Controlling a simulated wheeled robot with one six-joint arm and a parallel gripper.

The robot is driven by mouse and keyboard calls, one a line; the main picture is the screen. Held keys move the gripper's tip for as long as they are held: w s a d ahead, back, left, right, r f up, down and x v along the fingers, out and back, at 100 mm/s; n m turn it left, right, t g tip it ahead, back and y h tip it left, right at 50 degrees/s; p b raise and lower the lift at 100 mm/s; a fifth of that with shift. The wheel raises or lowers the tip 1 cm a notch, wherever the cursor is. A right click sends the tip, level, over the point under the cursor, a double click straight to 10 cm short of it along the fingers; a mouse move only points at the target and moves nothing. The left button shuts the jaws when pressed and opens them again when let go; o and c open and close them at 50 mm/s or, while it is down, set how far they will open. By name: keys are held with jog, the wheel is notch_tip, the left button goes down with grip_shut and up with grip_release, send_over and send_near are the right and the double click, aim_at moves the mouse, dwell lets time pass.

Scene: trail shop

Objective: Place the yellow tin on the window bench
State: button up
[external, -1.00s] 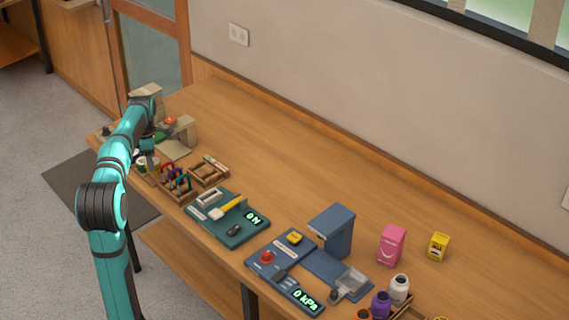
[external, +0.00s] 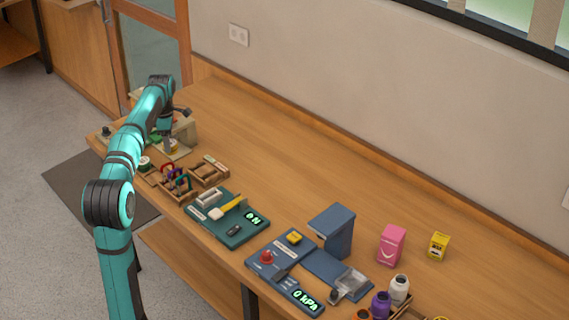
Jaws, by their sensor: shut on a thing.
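My gripper (external: 171,143) is at the far left end of the long wooden bench (external: 290,145), in front of a beige machine. It is shut on a small yellowish thing, apparently the yellow tin (external: 173,149), of which only a little shows. I cannot tell whether the tin touches the surface beneath it. A green and white tin (external: 145,162) stands left of the gripper, near the front edge. The bench runs along the wall below a window at the top right; no other bench by a window shows.
Small wooden trays with coloured rings (external: 176,183) lie in front of the gripper. A green device (external: 228,219), a blue press (external: 333,230), a pink box (external: 391,245) and a yellow box (external: 438,246) stand further right. The bench's back middle is clear.

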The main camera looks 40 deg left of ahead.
jog(key=w+d+r+m, duration=0.1)
jog(key=w+d+m, duration=0.5)
jog(key=w+d, duration=2.15)
jog(key=w+d+m, duration=0.2)
jog(key=d, duration=1.2)
jog(key=w+d+m, duration=0.2)
jog(key=w+d, duration=0.1)
jog(key=d, duration=1.1)
jog(key=shift+m, duration=0.3)
jog(key=d, duration=0.5)
jog(key=d+m, duration=0.1)
jog(key=d, duration=0.4)
jog(key=d+m, duration=0.1)
jog(key=d, duration=0.4)
jog(key=shift+s+f, duration=0.1)
jog(key=shift+f, duration=0.2)
jog(key=s+d+f+m, duration=0.1)
jog(key=s+d, duration=0.2)
jog(key=d, duration=0.6)
jog(key=s+d+m, duration=0.2)
jog(key=d, duration=0.7)
jog(key=s+d+f+m, duration=0.1)
jog(key=s+d, duration=0.2)
jog(key=d, duration=0.6)
jog(key=shift+w+d+f, duration=0.1)
jog(key=shift+d+f, duration=0.05)
jog(key=shift+f, duration=4.4)
jog(key=shift+f, duration=0.1)
